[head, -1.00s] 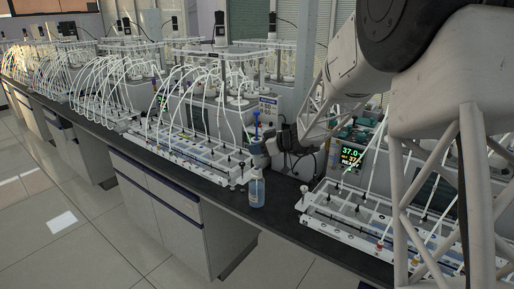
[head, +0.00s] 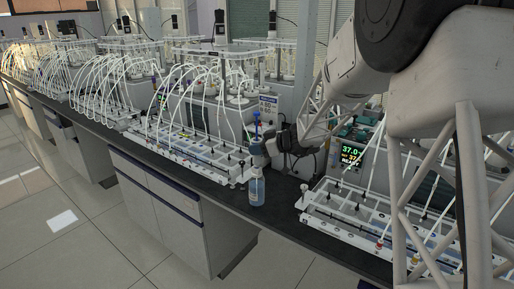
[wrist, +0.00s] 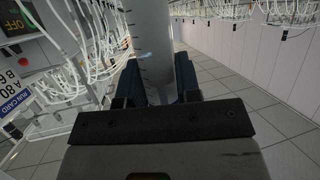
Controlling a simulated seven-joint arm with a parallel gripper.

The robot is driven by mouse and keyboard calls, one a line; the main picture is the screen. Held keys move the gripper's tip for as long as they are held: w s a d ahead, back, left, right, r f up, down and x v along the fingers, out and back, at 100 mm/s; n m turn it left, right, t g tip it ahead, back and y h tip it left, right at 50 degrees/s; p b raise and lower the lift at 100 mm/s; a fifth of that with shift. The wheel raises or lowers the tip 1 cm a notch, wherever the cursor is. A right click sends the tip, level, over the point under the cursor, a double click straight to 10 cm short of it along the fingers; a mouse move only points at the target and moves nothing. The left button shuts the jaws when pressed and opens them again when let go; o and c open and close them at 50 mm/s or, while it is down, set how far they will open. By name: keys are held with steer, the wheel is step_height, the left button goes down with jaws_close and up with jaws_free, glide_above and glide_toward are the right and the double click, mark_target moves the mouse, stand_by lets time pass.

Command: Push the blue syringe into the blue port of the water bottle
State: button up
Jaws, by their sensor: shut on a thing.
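The water bottle (head: 257,188) stands upright on the dark bench near its front edge, with clear body and pale blue liquid. The blue syringe (head: 257,122) is upright above the bottle in the head view, its blue top showing over my gripper (head: 258,149). In the wrist view its pale, graduated barrel (wrist: 152,45) runs between the two dark fingers of my gripper (wrist: 155,82), which is shut on it. The syringe's lower end and the bottle's blue port are hidden or too small to make out, so I cannot tell whether they touch.
A white tube rack (head: 190,155) stands left of the bottle, and another white rack (head: 350,215) stands to the right. A reactor display (head: 351,156) is behind that rack. Looping tubes crowd the bench's back. A strip of bench right of the bottle is clear.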

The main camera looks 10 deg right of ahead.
steer(key=shift+f, duration=0.25)
stand_by(0.3)
steer(key=o, duration=1)
steer(key=v, duration=0.7)
steer(key=shift+s+d+r, duration=0.2)
steer(key=shift+d, duration=0.1)
stand_by(0.4)
